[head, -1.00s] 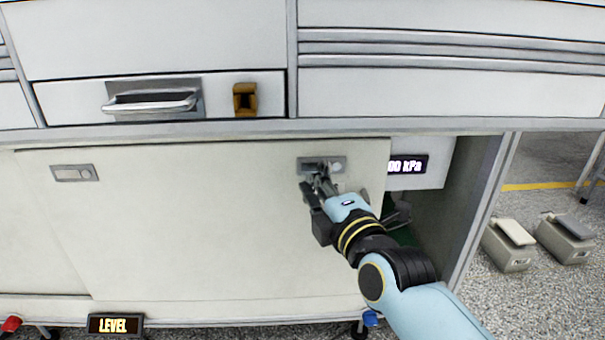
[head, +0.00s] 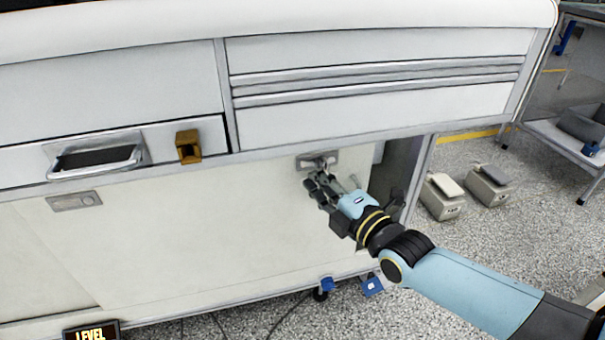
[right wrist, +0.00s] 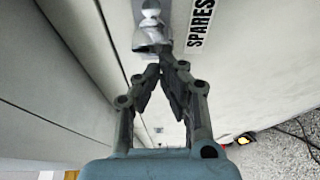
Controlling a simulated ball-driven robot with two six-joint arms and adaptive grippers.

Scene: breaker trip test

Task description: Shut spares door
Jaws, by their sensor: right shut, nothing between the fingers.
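The spares door (head: 190,240) is a cream sliding panel under the drawers. Its recessed grey handle plate (head: 330,158) sits near its right edge; the wrist view shows the handle (right wrist: 150,30) beside the SPARES label (right wrist: 200,22). My right gripper (head: 318,178) is shut and empty, its tips at the handle recess; in the wrist view the tips (right wrist: 165,68) meet just below the handle. Whether they touch it I cannot tell. A narrow dark opening (head: 398,165) shows right of the door, partly behind my gripper. My left gripper is out of view.
A drawer handle (head: 95,160) and a brown block (head: 188,147) stick out above the door. A second recessed handle (head: 74,201) is at the left. Two small boxes (head: 442,196) (head: 489,186) stand on the floor at right, beside free floor.

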